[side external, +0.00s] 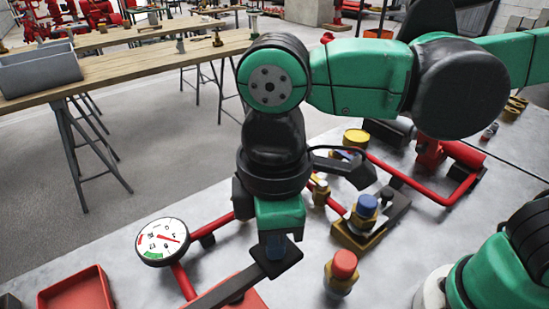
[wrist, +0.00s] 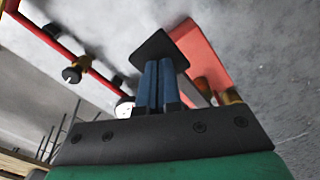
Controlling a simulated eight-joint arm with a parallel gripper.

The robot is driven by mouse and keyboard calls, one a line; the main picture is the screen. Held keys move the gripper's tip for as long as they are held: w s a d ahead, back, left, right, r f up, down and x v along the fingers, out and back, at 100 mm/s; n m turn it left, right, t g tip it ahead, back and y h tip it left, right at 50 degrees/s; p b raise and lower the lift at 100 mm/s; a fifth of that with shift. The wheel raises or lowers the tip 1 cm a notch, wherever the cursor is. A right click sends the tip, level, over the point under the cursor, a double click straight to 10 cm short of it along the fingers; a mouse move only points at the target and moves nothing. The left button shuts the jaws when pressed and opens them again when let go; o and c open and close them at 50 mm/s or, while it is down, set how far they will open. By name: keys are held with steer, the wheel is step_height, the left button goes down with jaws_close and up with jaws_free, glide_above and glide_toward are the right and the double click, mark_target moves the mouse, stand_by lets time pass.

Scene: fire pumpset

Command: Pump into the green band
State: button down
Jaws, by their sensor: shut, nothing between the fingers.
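A round white gauge (side external: 162,242) stands at the front left of the bench in the side view; its rim partly shows in the wrist view (wrist: 124,107). Its green band lies at the lower part of the dial. A dark pump lever ends in a flat square pedal (side external: 287,262), seen also in the wrist view (wrist: 158,46). My gripper (side external: 275,255) points down, its blue fingers (wrist: 158,88) shut and empty, tips at the pedal. Whether they touch it, I cannot tell.
Red pipes join the gauge to brass fittings. A red-capped valve (side external: 344,264) and a blue-capped valve (side external: 367,207) stand right of my gripper. A red tray (side external: 77,292) is at front left. A wooden table (side external: 130,62) is behind.

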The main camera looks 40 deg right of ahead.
step_height(320, 180, down, 5)
steer(key=shift+f, duration=0.1)
stand_by(0.7)
steer(key=shift+r, duration=2.7)
steer(key=shift+f, duration=2.7)
steer(key=shift+r, duration=0.15)
steer(key=shift+r, duration=2.55)
